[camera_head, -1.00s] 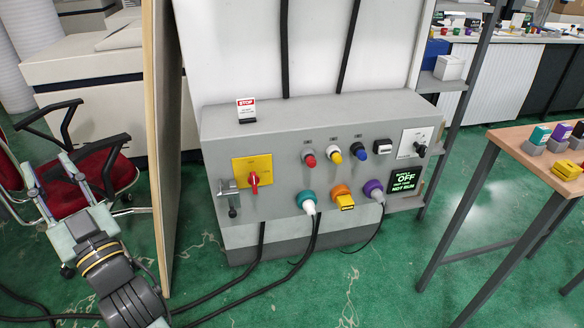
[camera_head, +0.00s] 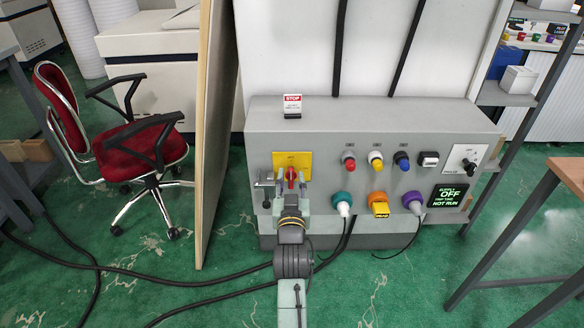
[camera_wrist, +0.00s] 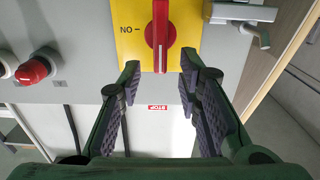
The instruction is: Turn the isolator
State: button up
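The isolator is a red rotary handle (camera_wrist: 160,36) on a yellow plate (camera_wrist: 130,14), at the left of the grey panel's front. It also shows in the head view as a yellow plate (camera_head: 281,160) and red handle (camera_head: 291,174). In the wrist view, which looks upside down, the handle stands vertical and an ON mark lies to its side. My gripper (camera_wrist: 157,82) is open, its dark padded fingers spread to either side of the handle's end. No contact is visible. In the head view, my gripper (camera_head: 291,190) partly covers the plate's lower part.
A metal hasp (camera_head: 265,184) sits just left of the isolator. A STOP sign (camera_head: 292,106) stands on the panel top. The display (camera_head: 447,196) reads supply OFF, NOT RUN. A wooden partition (camera_head: 216,120) is close on the left; plugs and cables are on the right.

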aim_at(292, 174)
jog(key=shift+w+p, duration=0.3)
jog(key=shift+w, duration=1.65)
jog(key=shift+c, duration=0.4)
jog(key=shift+d, duration=0.1)
grip_shut()
